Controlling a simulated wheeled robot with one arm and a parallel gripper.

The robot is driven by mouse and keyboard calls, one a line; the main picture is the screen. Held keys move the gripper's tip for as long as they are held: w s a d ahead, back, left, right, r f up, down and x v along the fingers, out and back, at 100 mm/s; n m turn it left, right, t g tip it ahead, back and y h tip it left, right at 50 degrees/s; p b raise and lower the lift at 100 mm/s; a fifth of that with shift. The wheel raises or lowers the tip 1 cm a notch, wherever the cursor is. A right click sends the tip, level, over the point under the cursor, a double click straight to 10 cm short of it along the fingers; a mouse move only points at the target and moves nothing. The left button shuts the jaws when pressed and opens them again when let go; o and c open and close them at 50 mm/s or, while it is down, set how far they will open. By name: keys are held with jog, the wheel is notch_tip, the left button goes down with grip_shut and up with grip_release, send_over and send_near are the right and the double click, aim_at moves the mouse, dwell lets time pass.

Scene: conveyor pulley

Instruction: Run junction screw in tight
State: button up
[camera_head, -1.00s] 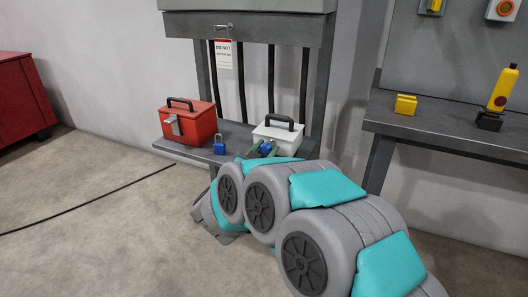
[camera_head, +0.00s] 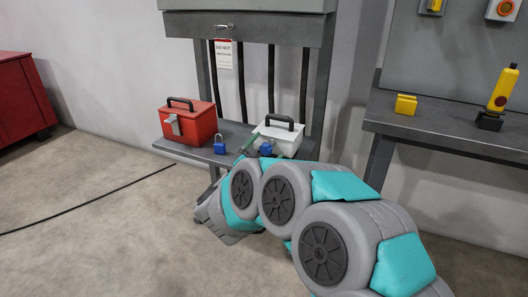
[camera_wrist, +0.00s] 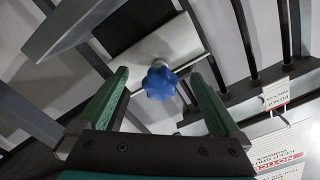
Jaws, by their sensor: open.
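A blue lobed knob, seemingly the junction screw (camera_wrist: 159,82), sits against a white surface in the wrist view. It also shows as a small blue shape (camera_head: 265,149) in front of the white box in the head view. My gripper (camera_wrist: 159,74) is open, with one green finger on each side of the knob and a visible gap to both. Whether the knob is at fingertip depth or beyond cannot be told. In the head view my arm hides most of the gripper, and only a green finger shows beside the white box. The screw's threaded part is hidden.
A white box (camera_head: 286,138) with a black handle, a red toolbox (camera_head: 188,128) and a blue padlock (camera_head: 219,146) stand on a grey shelf (camera_head: 234,131). A paper tag (camera_head: 224,54) hangs above. A bench (camera_head: 450,127) stands at right. The floor at left is mostly clear.

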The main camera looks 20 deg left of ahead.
aim_at(265, 151)
jog(key=shift+s, duration=0.1)
jog(key=s, duration=0.6)
jog(key=shift+s+a+p, duration=0.3)
jog(key=shift+s, duration=0.1)
dwell(0.4)
